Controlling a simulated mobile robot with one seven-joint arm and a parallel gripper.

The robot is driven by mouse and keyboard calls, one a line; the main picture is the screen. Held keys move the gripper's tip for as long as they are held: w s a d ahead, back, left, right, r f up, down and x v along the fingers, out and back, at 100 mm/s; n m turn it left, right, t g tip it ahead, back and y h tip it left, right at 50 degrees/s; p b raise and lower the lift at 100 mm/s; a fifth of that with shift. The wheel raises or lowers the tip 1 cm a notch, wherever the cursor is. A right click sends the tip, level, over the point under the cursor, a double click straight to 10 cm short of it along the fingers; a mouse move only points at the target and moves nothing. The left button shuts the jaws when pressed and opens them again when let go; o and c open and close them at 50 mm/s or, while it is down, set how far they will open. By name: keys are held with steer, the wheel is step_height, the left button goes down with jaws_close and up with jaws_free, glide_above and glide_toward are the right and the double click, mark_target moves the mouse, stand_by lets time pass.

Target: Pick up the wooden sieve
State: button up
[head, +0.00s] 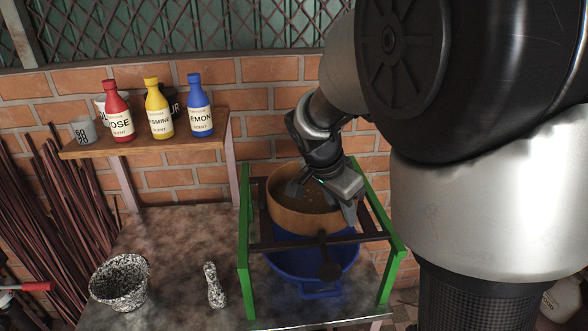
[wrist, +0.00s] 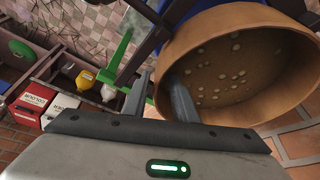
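The wooden sieve (head: 300,221) is a round, light-brown ring with a dark, holed bottom. In the head view it sits at the top of a green frame, above a blue basin. In the wrist view the sieve (wrist: 238,20) fills the upper right, with its round holes showing. My gripper (head: 325,198) is open at the sieve, pointing down. In the wrist view one finger of my gripper (wrist: 160,85) overlaps the sieve's opening and the other is left of its rim. I cannot tell whether either finger touches the wall.
The green frame (head: 246,240) has dark bars across it, and the blue basin (head: 285,262) is below. Red, yellow and blue bottles stand on a wooden shelf (head: 150,147) against the brick wall.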

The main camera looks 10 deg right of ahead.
steer(key=shift+f, duration=0.15)
jaws_close()
